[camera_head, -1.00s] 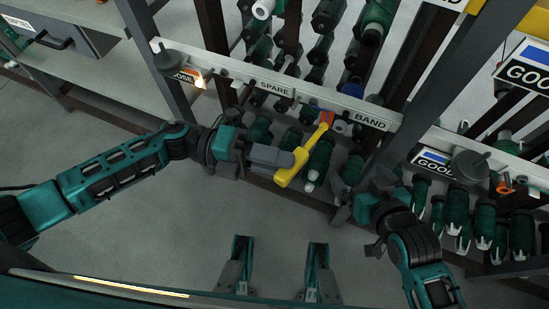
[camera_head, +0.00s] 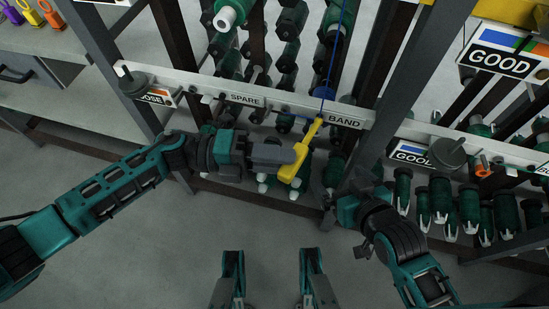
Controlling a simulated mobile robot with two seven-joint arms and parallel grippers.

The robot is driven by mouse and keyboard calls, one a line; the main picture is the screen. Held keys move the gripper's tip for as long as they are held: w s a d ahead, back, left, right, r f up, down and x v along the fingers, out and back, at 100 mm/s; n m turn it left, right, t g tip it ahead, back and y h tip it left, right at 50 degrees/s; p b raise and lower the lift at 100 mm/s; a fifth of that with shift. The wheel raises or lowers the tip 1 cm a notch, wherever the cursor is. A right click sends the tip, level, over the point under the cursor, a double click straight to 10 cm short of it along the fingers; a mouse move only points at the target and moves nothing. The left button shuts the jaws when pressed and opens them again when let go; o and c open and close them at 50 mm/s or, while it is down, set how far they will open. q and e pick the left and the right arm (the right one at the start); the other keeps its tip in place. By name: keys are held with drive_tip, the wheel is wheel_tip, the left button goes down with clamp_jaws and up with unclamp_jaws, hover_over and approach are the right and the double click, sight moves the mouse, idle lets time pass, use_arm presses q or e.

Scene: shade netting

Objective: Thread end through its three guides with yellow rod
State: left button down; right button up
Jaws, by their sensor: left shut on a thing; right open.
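My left gripper (camera_head: 290,155) is shut on the yellow rod (camera_head: 300,158), which points up and to the right in front of the rack. The rod's tip is at the rail near the BAND label (camera_head: 345,123). A thin blue line (camera_head: 335,55), which looks like the thread, runs from the top of the view down to about the tip. I cannot tell whether they touch. My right gripper (camera_head: 345,192) is open and empty, to the right of the rod and below the rail. The three guides cannot be made out for certain.
The rail also carries a SPARE label (camera_head: 245,99) and a grey disc (camera_head: 133,83). Green rolls (camera_head: 440,195) hang behind and to the right. Dark uprights (camera_head: 405,95) stand close to my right arm. A GOOD sign (camera_head: 498,60) is upper right. The floor at lower left is clear.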

sight(287, 182)
use_arm(q)
drive_tip(key=shift+s, duration=0.1)
idle(0.5)
drive_tip(key=shift+s+a+r+p, duration=0.1)
drive_tip(key=shift+s+a+p, duration=0.15)
drive_tip(key=shift+s, duration=0.25)
drive_tip(key=shift+s+a+p, duration=0.1)
drive_tip(key=shift+s+p, duration=0.25)
drive_tip(key=shift+s, duration=0.1)
drive_tip(key=shift+s+a+p, duration=0.25)
drive_tip(key=shift+s+p, duration=0.1)
drive_tip(key=shift+s, duration=0.5)
